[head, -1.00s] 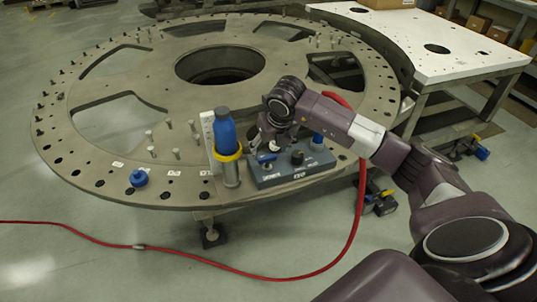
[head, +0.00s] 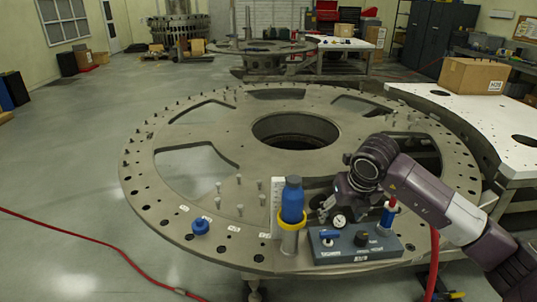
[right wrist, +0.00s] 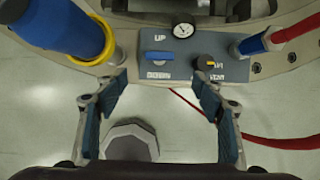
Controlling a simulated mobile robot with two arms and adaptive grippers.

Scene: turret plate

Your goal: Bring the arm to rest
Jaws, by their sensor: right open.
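My right arm reaches in from the right in the head view, and its gripper (head: 335,203) is above the grey control box (head: 330,257). In the right wrist view the two fingers (right wrist: 161,82) stand wide apart with nothing between them. The box (right wrist: 185,70), marked UP, shows just beyond the fingertips. It carries a blue lever (head: 328,234), a black knob (head: 361,238) and a round gauge (head: 339,220). The lever (right wrist: 158,56) lies crosswise in the wrist view. My left gripper is not in view.
A blue bottle-like item (head: 292,200) stands in a yellow ring holder (head: 291,223) left of the box. A blue-capped fitting (head: 388,212) with a red hose is at the right. The turret plate (head: 215,135) has upright pins. A cardboard box (head: 487,75) sits on the white table (head: 450,100).

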